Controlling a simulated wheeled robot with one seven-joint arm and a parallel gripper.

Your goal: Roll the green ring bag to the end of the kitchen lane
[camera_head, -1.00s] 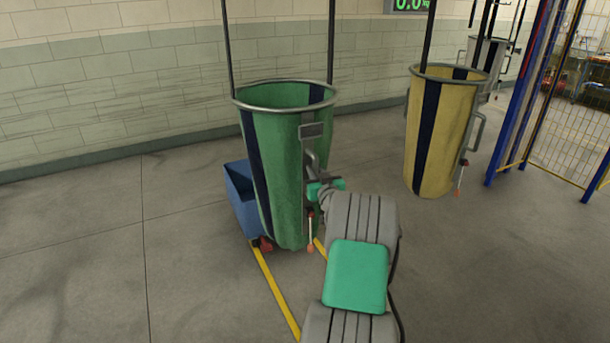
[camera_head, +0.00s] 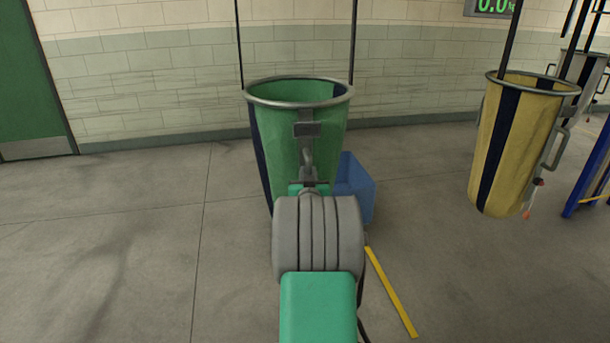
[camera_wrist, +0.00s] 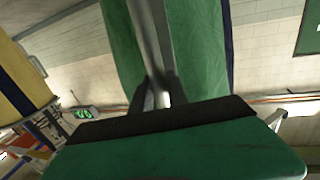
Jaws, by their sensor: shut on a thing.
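The green ring bag (camera_head: 325,130) hangs upright from two dark straps, with a grey metal ring at its mouth and a dark blue stripe on its left. A grey handle (camera_head: 307,155) runs down its near side below a small tag. My gripper (camera_head: 309,184) is at this handle, partly hidden behind my grey wrist. In the wrist view my gripper (camera_wrist: 158,98) is shut on the grey handle bar (camera_wrist: 152,45), with the green cloth close behind it. The lower part of the bag is hidden by my arm.
A blue bin (camera_head: 355,188) stands on the floor behind the bag, to its right. A yellow floor line (camera_head: 391,292) runs at the right. A yellow bag (camera_head: 515,140) hangs farther right, near a blue post. Floor to the left is clear, up to a green door (camera_head: 30,90).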

